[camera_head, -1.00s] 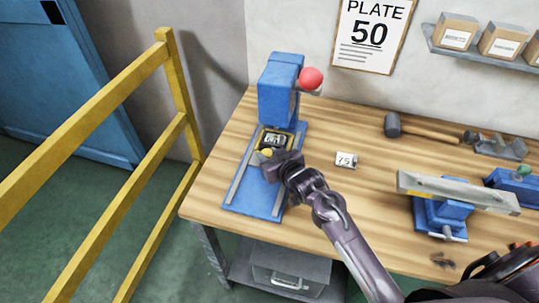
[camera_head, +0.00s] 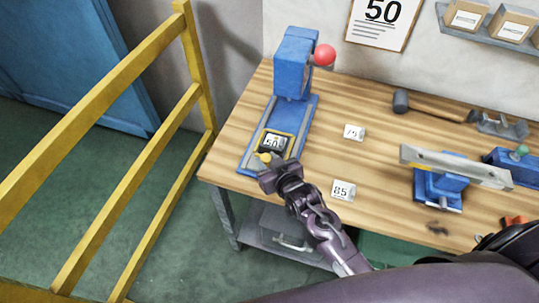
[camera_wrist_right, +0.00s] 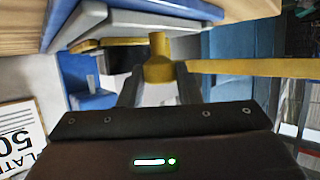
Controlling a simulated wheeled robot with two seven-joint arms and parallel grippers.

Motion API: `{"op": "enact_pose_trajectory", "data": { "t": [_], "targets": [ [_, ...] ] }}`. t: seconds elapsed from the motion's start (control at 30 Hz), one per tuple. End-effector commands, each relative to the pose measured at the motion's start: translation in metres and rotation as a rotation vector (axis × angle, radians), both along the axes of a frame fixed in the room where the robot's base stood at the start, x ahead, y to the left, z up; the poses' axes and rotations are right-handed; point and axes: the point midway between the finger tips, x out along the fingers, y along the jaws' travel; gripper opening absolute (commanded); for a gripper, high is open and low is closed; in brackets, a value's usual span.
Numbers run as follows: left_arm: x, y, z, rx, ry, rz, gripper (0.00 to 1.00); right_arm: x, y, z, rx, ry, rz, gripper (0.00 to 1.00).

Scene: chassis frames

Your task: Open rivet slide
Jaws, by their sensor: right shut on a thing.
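The blue rivet press (camera_head: 294,62) with a red ball handle (camera_head: 324,55) stands at the left of the bench. Its slide (camera_head: 275,142), a yellow-edged dark carriage carrying a plate marked 50, sits near the front end of the grey rails, clear of the press head. My right gripper (camera_head: 266,164) is shut on the slide's yellow knob (camera_head: 262,157). In the right wrist view the knob (camera_wrist_right: 158,62) stands between the two fingers. My left gripper is not in view.
Plates marked 75 (camera_head: 354,132) and 85 (camera_head: 343,190) lie on the bench to the right. A mallet (camera_head: 430,105) and a blue vise-like fixture (camera_head: 438,188) are farther right. A yellow railing (camera_head: 130,185) stands left of the bench.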

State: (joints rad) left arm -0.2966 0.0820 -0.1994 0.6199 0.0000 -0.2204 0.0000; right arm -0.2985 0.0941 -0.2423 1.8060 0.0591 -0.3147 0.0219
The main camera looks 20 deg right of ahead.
Motion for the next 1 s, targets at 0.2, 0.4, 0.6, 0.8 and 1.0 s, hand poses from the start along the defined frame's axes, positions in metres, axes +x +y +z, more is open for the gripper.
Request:
{"op": "enact_pose_trajectory", "data": {
  "t": [0.2, 0.4, 0.6, 0.8, 1.0],
  "targets": [
    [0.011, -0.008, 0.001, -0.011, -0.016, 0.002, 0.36, 0.000, 0.000, -0.001, 0.000, 0.001, -0.001, 0.41],
    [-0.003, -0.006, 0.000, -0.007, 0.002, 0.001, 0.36, 0.000, 0.000, -0.001, 0.001, 0.002, 0.000, 0.52],
    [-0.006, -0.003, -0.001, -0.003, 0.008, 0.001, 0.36, -0.002, -0.001, -0.001, 0.001, 0.002, 0.000, 0.52],
    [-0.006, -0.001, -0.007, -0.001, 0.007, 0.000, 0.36, -0.023, -0.005, 0.006, 0.000, 0.003, 0.000, 0.52],
    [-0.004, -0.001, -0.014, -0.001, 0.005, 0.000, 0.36, -0.053, -0.011, 0.018, 0.001, 0.004, -0.002, 0.52]
  ]
}}
